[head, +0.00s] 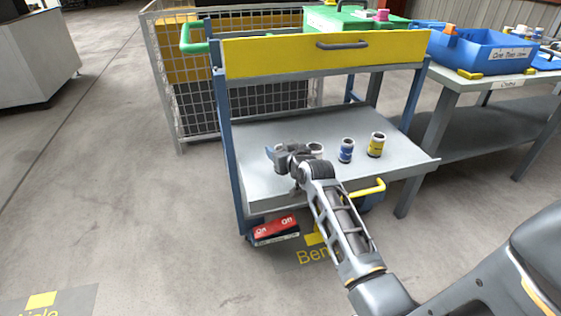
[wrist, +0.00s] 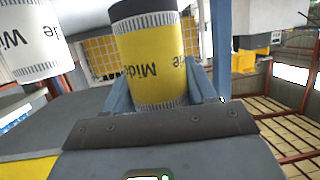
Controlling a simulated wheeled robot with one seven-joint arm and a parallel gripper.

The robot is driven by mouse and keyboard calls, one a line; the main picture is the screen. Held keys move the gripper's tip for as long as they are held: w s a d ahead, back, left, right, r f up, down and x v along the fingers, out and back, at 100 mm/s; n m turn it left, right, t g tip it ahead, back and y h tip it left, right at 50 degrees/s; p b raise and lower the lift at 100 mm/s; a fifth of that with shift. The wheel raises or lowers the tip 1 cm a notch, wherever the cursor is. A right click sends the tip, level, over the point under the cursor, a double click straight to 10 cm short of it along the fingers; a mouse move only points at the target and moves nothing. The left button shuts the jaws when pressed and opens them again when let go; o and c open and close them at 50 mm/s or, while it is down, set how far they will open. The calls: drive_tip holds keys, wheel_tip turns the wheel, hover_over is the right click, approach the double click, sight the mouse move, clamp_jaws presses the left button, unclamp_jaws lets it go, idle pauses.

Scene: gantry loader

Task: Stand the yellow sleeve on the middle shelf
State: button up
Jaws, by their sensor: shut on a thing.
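A yellow sleeve (wrist: 152,62) with dark lettering and a black end is between the pale blue fingers of my gripper (wrist: 160,88) in the wrist view. The lettering reads upside down there. In the head view my gripper (head: 276,154) is over the left part of the grey shelf (head: 265,183) of the blue-framed cart. The held sleeve is hidden or too small to make out there. I cannot tell whether it touches the shelf. A white sleeve (wrist: 30,42) is beside it in the wrist view and shows partly in the head view (head: 316,149).
A blue-banded sleeve (head: 346,151) and another yellow sleeve (head: 376,145) stand farther right on the shelf. A yellow panel (head: 280,55) spans the cart above. A yellow handle (head: 368,188) sticks out in front. A red box (head: 275,228) is low at the front.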

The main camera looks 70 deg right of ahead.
drive_tip(key=shift+a+f+b, duration=0.15)
drive_tip(key=shift+f+b, duration=0.45)
drive_tip(key=shift+f, duration=1.4)
drive_tip(key=shift+f, duration=0.15)
drive_tip(key=o, duration=1.3)
drive_tip(key=shift+o, duration=0.2)
